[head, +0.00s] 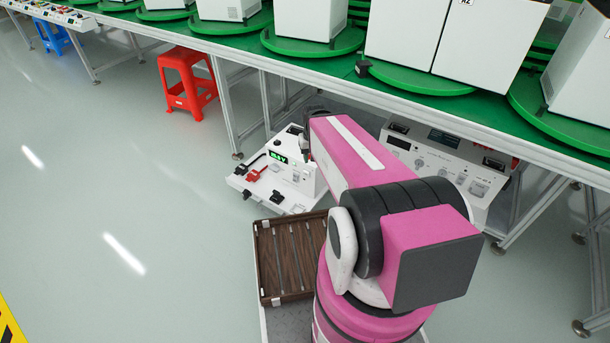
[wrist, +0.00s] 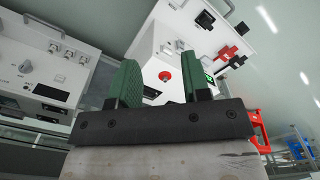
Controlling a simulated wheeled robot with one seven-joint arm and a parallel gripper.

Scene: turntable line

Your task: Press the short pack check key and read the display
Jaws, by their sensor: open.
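A white tester (head: 308,181) stands low beside the line, with a lit green display (head: 279,156) showing a few characters, perhaps "RLY" or "RDY", too small to read surely. The tester also shows in the wrist view (wrist: 150,45), its display (wrist: 209,78) cut by the right finger. A round red key (wrist: 165,75) on the tester's face appears between my fingers; I cannot read a label that says it is the short pack check key. My gripper (wrist: 160,86) is open and empty, with green pads, seemingly apart from the key.
A second, larger instrument panel (head: 437,168) with knobs stands to the right. Red and black clips (wrist: 228,52) lie on the tester's tray. A brown slatted crate (head: 263,262) is in front. The green turntable line (head: 300,70) is above.

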